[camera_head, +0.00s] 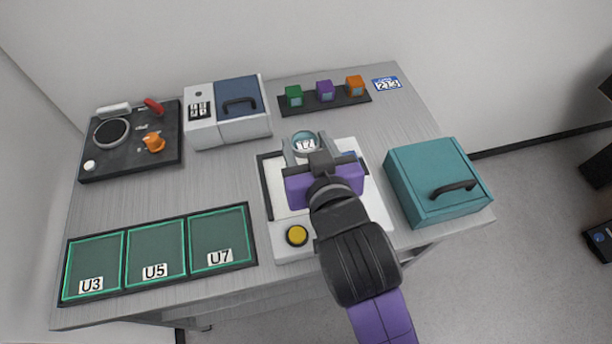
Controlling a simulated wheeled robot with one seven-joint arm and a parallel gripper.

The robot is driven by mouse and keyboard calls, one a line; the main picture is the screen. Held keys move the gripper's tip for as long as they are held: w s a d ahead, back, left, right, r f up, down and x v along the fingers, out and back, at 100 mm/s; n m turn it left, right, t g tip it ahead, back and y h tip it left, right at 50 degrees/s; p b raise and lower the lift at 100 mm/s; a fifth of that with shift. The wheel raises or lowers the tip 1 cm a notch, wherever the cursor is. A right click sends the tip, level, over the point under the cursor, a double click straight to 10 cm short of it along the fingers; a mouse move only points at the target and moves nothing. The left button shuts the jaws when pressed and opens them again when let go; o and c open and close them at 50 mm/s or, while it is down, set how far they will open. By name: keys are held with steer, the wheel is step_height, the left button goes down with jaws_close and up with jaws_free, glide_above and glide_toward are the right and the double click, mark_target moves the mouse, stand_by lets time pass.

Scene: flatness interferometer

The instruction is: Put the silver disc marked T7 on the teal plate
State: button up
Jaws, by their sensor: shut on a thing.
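A small round disc (304,139) with a silver rim and a teal-looking face sits between my gripper's fingers. Its white label is partly hidden and looks like T7 turned over, but is too small to read surely. My gripper (306,147) is shut on this disc, over the back edge of a white instrument (285,246). I cannot tell whether the disc touches the instrument. No separate teal plate can be told for sure; my gripper and arm hide the instrument's middle.
A yellow button (297,235) is at the instrument's front. A teal box (414,167) stands close at right. A tray (252,262) with green panels marked U3, U5 and U7 lies at front left. A blue-lidded box (236,91), a black control panel (112,160) and a rack of coloured cubes (309,102) stand behind.

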step_height(320, 180, down, 12)
steer(key=shift+r, duration=0.1)
stand_by(0.4)
steer(key=o, duration=1.4)
steer(key=shift+s, duration=0.15)
steer(key=b+v, duration=0.1)
steer(key=v, duration=1.1)
steer(key=shift+b, duration=0.3)
